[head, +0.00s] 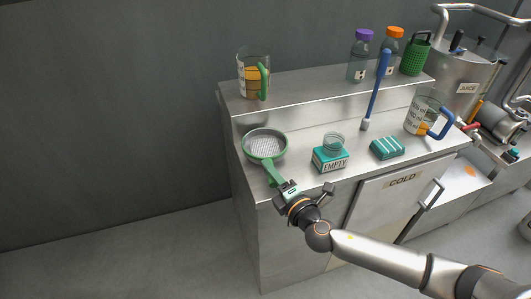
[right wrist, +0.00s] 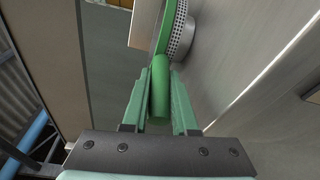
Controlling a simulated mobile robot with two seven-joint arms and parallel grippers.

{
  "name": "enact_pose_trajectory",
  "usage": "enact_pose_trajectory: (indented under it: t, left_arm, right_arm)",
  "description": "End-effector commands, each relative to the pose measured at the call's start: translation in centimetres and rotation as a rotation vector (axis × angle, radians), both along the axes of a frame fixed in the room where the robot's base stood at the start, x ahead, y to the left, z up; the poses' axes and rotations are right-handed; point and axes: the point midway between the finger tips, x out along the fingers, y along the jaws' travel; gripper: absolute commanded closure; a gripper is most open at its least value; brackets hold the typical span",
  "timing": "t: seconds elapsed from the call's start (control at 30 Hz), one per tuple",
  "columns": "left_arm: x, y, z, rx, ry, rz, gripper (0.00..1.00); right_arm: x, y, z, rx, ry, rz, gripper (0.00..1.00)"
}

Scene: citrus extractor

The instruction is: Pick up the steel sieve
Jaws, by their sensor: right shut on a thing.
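The steel sieve (head: 265,143) has a round mesh bowl with a green rim and a green handle. In the head view it is at the left end of the lower steel counter (head: 300,182). My right gripper (head: 278,184) is shut on the sieve's handle at the counter's front edge. In the right wrist view the green handle (right wrist: 160,88) lies between the two green fingers, and part of the perforated bowl (right wrist: 181,30) shows beyond. I cannot tell whether the bowl touches the counter. My left gripper is not in view.
A teal box marked EMPTY (head: 330,160) with a glass on it stands right of the sieve. Further right are a striped teal cloth (head: 387,148), a blue-handled brush (head: 376,90) and a jug (head: 425,112). Another jug (head: 252,75) and bottles (head: 359,57) stand on the raised shelf.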

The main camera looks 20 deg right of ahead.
Motion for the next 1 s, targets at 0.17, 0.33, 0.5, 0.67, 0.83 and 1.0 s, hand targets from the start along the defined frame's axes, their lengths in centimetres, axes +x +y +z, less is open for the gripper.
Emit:
enact_pose_trajectory:
  t: [0.17, 0.33, 0.5, 0.67, 0.83, 1.0]
  left_arm:
    - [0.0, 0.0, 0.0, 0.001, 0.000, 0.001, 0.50]
    - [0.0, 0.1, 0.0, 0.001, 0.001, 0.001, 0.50]
    - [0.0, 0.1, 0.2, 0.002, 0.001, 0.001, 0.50]
    - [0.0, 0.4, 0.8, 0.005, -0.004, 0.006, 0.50]
    - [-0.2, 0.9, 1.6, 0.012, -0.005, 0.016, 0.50]
    - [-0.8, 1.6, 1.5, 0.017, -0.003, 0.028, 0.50]
  right_arm:
    - [0.0, -0.1, 0.0, 0.000, 0.001, -0.001, 1.00]
    - [0.0, 0.0, 0.0, 0.000, 0.001, -0.001, 1.00]
    - [0.0, -0.1, 0.7, 0.001, 0.000, -0.001, 1.00]
    - [0.0, 0.0, 2.7, 0.003, -0.003, -0.001, 1.00]
    - [-1.7, -1.5, 6.1, -0.002, -0.003, 0.001, 1.00]
    - [-5.0, -4.1, 9.6, -0.006, 0.002, 0.001, 1.00]
